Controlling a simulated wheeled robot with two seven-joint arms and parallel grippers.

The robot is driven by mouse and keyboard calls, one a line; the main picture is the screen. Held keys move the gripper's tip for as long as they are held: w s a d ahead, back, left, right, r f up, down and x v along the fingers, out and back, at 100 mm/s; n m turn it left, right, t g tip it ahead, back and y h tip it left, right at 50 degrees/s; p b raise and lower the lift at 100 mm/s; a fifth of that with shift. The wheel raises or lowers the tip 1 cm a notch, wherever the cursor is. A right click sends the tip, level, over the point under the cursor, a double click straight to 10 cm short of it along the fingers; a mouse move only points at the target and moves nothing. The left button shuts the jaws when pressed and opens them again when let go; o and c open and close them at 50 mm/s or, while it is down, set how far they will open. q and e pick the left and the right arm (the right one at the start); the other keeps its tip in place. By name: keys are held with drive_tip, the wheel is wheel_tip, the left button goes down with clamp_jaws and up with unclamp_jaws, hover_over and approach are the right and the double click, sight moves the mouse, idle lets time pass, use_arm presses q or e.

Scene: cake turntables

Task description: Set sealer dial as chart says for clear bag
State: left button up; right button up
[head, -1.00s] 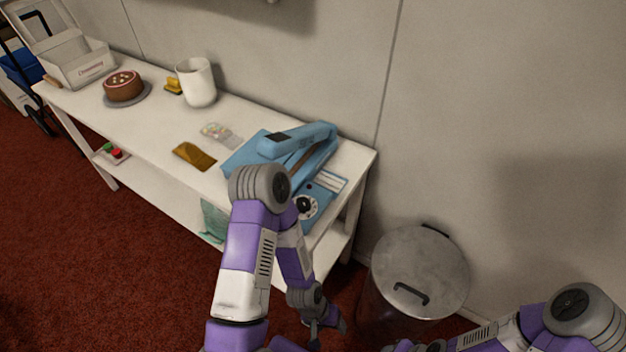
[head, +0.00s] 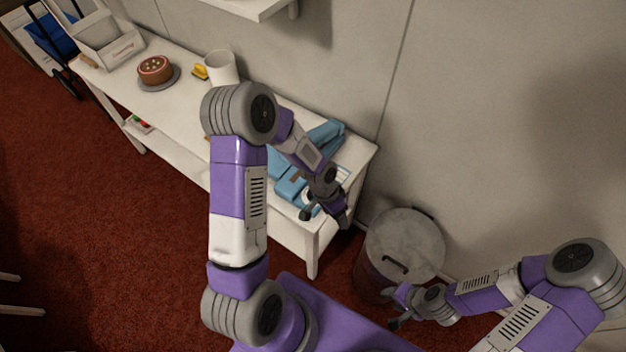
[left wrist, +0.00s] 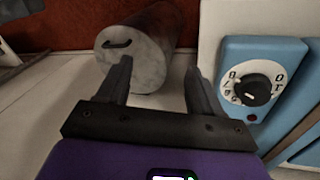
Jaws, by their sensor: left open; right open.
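The blue sealer (head: 328,133) lies at the right end of the white table, partly behind my left arm. Its dial (left wrist: 253,90) shows in the left wrist view as a black knob on a white marked ring, set in a blue panel with a small red spot below. I cannot tell its setting. My left gripper (head: 323,214) is open over the sealer's front end; in the left wrist view its fingers (left wrist: 157,72) are left of the dial, apart from it. My right gripper (head: 396,308) is open and empty near the bin. The clear bag is hidden behind my left arm.
A metal bin (head: 405,240) with a lid stands right of the table (head: 180,110). A cake (head: 155,69), a yellow object (head: 200,71), a white container (head: 222,68) and a white box (head: 108,42) are on the table's left half. A shelf (head: 250,8) juts from the wall.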

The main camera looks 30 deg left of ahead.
use_arm(q)
drive_tip(key=w+a+r+m+y, duration=0.3)
drive_tip(key=w+a+r+m, duration=0.15)
drive_tip(key=a+r, duration=0.55)
drive_tip(key=shift+n, duration=0.25)
wheel_tip(320, 180, down, 12)
drive_tip(key=shift+w+a+r+b, duration=0.1)
drive_tip(key=shift+r+b, duration=0.1)
drive_tip(key=shift+b, duration=0.8)
drive_tip(key=c, duration=1.1)
drive_tip(key=shift+o, duration=0.2)
